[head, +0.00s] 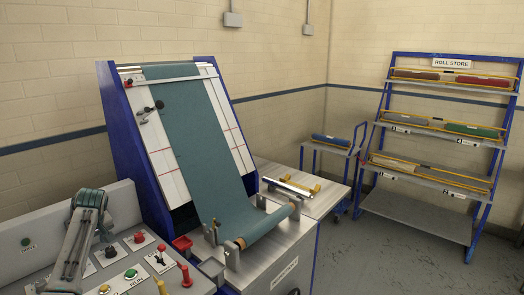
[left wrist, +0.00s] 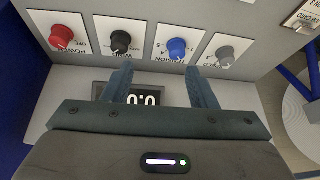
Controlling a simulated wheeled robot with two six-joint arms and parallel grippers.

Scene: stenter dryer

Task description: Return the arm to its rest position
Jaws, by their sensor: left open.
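My left arm (head: 88,205) rises at the lower left of the head view, over the grey control console (head: 200,280). The fingers are hard to make out there. In the left wrist view my left gripper (left wrist: 162,88) is open, with two dark teal fingers apart and nothing between them. Beyond the fingers is a panel with a red knob (left wrist: 61,37), a black knob (left wrist: 121,41), a blue knob (left wrist: 177,48) and a grey knob (left wrist: 225,56). A small dark display (left wrist: 145,99) shows partly between the fingers. I cannot tell whether the fingers touch the panel. My right gripper is not in view.
The dryer with its teal cloth (head: 195,130) stands right of the console. A cart with a blue roll (head: 331,141) and the roll store rack (head: 415,208) stand at the right. Floor in front of the rack is clear.

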